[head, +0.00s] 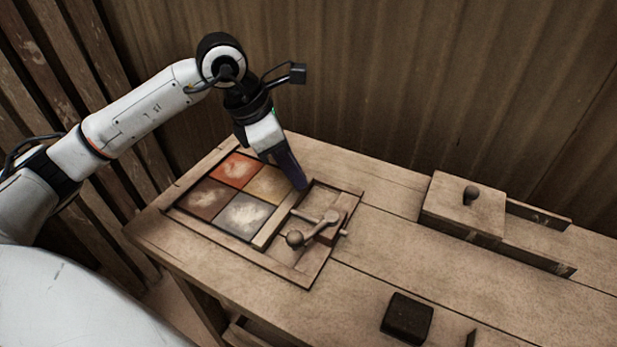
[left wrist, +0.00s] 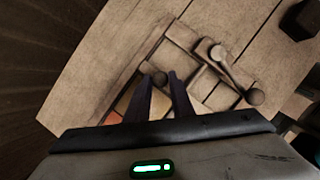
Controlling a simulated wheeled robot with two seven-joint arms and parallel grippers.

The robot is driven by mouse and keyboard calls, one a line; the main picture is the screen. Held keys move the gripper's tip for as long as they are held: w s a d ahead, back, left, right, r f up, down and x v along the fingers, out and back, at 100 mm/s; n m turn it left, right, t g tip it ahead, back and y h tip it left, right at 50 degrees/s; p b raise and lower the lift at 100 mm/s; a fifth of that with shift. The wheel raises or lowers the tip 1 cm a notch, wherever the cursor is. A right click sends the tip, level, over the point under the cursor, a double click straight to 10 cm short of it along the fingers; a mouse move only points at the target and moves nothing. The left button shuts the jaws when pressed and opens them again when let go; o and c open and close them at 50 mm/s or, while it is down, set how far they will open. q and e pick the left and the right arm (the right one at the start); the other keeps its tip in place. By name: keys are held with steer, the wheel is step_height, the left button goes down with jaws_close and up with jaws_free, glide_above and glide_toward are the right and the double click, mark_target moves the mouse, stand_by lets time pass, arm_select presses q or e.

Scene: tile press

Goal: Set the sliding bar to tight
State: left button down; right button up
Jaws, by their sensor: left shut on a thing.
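The press is a wooden frame (head: 292,270) set in the bench top, with several square coloured tiles, such as the grey one (head: 243,216), in its left part. The sliding bar (head: 272,229) is a pale wooden strip along the right edge of the tiles. My left gripper (head: 299,184) reaches down to the bar's far end. My right gripper is not in view.
A crank lever with a ball end (head: 294,238) and a wooden block (head: 345,204) lie just right of the bar. A knobbed wooden box (head: 462,207) stands at the right, and a dark block (head: 407,318) is near the front. The bench middle is clear.

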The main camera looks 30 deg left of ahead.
arm_select(q)
steer(key=shift+a, duration=0.15)
steer(key=c, duration=1.6)
jaws_free()
steer(key=shift+o, duration=0.2)
steer(key=v, duration=1)
steer(key=shift+r+p, duration=0.15)
steer(key=shift+p, duration=0.15)
steer(key=shift+s, duration=0.2)
